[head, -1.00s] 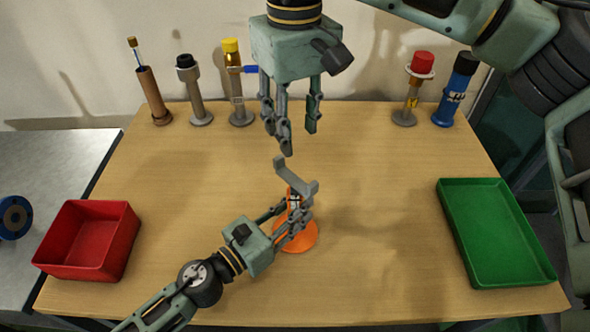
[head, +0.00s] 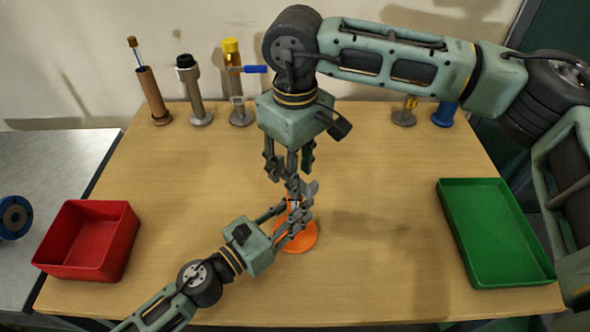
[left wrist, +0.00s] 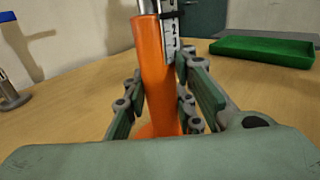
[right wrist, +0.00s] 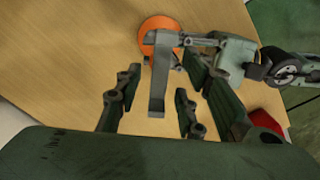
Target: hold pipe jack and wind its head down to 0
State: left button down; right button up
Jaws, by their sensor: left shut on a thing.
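The pipe jack has an orange round base (head: 303,241) standing on the table. Its upright orange post (left wrist: 154,75) carries a white number scale (left wrist: 171,38) with dark digits in the left wrist view. My left gripper (head: 296,222) is shut on the post, low down. The grey head (right wrist: 159,75) of the jack shows as a bent bar in the right wrist view. My right gripper (head: 298,182) points down over the head, fingers apart around or just above it. In the right wrist view its fingers (right wrist: 150,100) lie on both sides of the bar, and contact cannot be told.
A red bin (head: 90,240) stands at the left and a green tray (head: 495,232) at the right. Several upright stands (head: 195,95) line the back edge by the wall. The wooden table (head: 390,230) is clear around the jack.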

jog(key=shift+f, duration=0.5)
grip_shut()
